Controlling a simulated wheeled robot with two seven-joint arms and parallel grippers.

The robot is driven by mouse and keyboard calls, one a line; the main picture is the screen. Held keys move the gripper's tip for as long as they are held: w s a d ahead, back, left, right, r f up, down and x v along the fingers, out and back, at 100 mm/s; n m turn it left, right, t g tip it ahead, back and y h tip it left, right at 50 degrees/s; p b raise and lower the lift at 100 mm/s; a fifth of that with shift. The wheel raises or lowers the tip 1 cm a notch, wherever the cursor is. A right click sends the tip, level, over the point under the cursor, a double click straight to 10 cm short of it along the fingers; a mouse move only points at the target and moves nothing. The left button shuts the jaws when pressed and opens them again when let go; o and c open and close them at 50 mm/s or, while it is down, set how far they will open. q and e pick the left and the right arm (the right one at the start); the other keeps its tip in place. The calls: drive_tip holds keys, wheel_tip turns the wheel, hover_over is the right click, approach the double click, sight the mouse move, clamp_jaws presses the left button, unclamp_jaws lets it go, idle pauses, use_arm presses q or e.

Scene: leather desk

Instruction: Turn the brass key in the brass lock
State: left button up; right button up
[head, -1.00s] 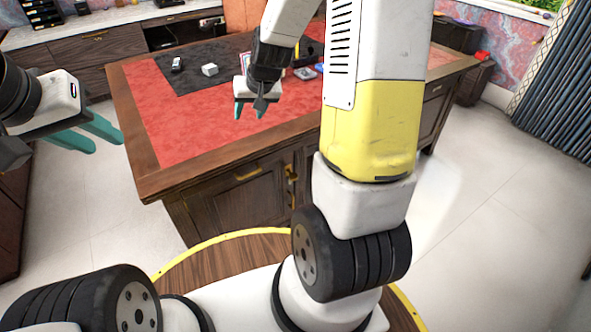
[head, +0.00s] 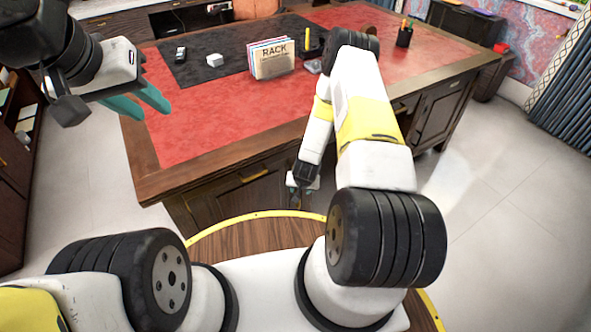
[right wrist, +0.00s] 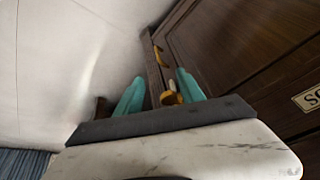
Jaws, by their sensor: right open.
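In the right wrist view, a rounded brass piece (right wrist: 171,98) shows between my fingers, close to the right one, on the dark wooden desk front. It appears to be the key or lock; I cannot tell the two apart. A brass fitting (right wrist: 160,56) lies farther along the same wood. My right gripper (right wrist: 160,76) is open, its teal fingers on either side of the brass piece. I cannot tell whether they touch it. In the head view the right gripper (head: 297,197) is low before the desk front, hiding the lock area. My left gripper (head: 139,104) is open and empty at upper left.
The desk (head: 210,157) has a red leather top and a brass drawer handle (head: 252,178). A lettered plate (right wrist: 309,98) is on the wood. Floor lies clear right of the desk.

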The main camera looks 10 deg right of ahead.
wheel_tip(320, 180, down, 4)
drive_tip(key=s+f, duration=0.1)
drive_tip(key=s, duration=0.1)
drive_tip(key=w, duration=0.4)
drive_tip(key=w+d, duration=0.1)
drive_tip(key=w, duration=0.3)
drive_tip(key=w+d, duration=0.1)
drive_tip(key=w, duration=0.3)
drive_tip(key=shift+r, duration=0.25)
drive_tip(key=shift+w+d+f, duration=0.1)
drive_tip(key=shift+w+f, duration=0.05)
drive_tip(key=shift+f, duration=0.4)
